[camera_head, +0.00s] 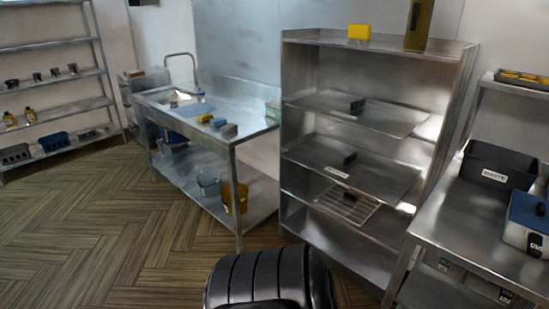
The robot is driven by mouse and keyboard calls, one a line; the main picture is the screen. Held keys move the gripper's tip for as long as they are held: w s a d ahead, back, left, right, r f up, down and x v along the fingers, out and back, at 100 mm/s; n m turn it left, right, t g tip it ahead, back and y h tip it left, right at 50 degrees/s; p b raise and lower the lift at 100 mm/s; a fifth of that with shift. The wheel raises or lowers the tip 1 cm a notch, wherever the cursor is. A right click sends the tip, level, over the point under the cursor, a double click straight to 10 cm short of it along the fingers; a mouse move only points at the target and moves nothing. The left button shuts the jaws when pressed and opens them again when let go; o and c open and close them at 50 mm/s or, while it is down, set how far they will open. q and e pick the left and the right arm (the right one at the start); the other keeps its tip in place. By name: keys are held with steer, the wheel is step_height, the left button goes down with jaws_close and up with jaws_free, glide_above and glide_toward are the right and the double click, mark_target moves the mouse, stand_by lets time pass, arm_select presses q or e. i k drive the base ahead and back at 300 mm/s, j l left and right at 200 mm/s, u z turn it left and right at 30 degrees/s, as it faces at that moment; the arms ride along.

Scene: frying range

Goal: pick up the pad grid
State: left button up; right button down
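A flat wire grid (345,207), most likely the pad grid, lies on a lower shelf of the metal shelf unit at centre right. A small dark block rests on or just behind it, and a white label is on the shelf edge above it. Two higher shelves each hold a flat metal sheet with a small dark block, the upper block (357,105) and the middle block (349,158). Neither of my grippers is in view.
The shelf unit (375,45) has a yellow box (359,32) on top. A steel sink table (228,135) stands left of it. A right-hand table (460,235) holds a grey bin (497,163) and a blue-lidded box (527,215). The wooden floor (110,220) at left is clear.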

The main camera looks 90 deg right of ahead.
mark_target(352, 197)
steer(key=z, duration=3.6)
steer(key=i+j+z, duration=0.15)
steer(key=j+z, duration=0.25)
steer(key=i+j+z, duration=0.1)
steer(key=j+z, duration=0.15)
steer(key=z, duration=0.15)
steer(key=j+z, duration=0.75)
